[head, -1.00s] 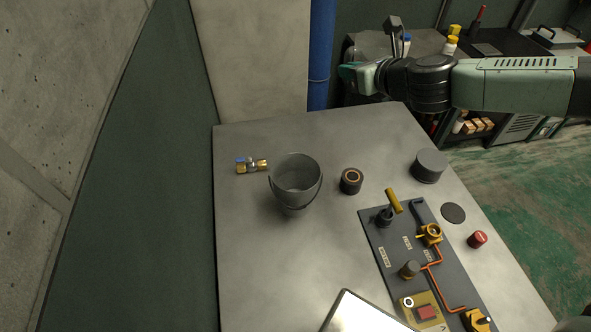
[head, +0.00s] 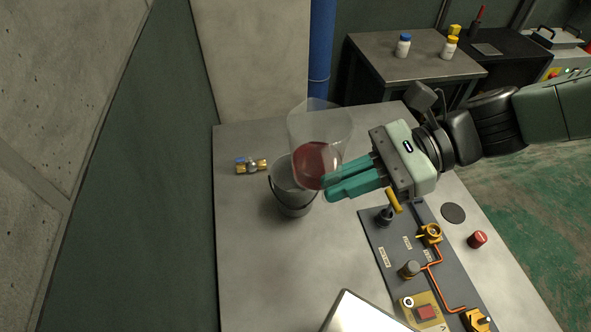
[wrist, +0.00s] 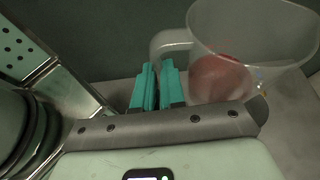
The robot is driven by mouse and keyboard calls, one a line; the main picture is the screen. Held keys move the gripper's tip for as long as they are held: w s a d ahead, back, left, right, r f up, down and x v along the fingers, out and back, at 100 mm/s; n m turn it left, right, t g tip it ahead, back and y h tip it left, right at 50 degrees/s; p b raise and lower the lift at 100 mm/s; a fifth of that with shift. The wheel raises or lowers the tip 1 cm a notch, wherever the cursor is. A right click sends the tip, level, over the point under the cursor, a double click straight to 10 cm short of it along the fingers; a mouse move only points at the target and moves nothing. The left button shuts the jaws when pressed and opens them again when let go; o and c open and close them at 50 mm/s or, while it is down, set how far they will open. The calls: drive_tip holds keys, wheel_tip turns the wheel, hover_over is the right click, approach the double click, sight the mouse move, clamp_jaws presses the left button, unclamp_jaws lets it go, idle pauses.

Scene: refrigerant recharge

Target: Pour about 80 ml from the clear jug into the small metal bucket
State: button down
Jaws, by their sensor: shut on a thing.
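The clear jug (head: 318,124) is held above the work table, with dark red liquid (head: 315,163) in its lower part. It looks slightly tilted in the head view. My gripper (head: 335,187) has teal fingers and is shut on the jug at its right side. In the wrist view the fingers (wrist: 158,88) close at the jug's handle (wrist: 168,42), and the jug (wrist: 250,35) shows at right. The small metal bucket (head: 291,203) stands upright on the table, just below and left of the jug, which hides part of its opening. No stream of liquid shows.
A brass fitting with a blue part (head: 250,165) lies left of the bucket. A dark panel (head: 388,248) with a yellow-handled valve, copper pipe and knobs is right of it. A red button (head: 477,239) stands farther right. The table's front left is clear.

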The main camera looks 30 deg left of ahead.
drive_tip(key=s+d+r+n+h, duration=0.1)
drive_tip(key=s+d+r, duration=0.1)
drive_tip(key=s, duration=0.1)
wheel_tip(320, 180, down, 23)
drive_tip(key=g, duration=0.1)
drive_tip(key=shift+s+n, duration=0.2)
drive_tip(key=shift+n, duration=0.1)
idle(0.3)
drive_tip(key=shift+s+a+m+t+y, duration=1.1)
drive_tip(key=shift+s+m+t, duration=0.15)
drive_tip(key=shift+m, duration=0.35)
drive_tip(key=shift+r, duration=0.1)
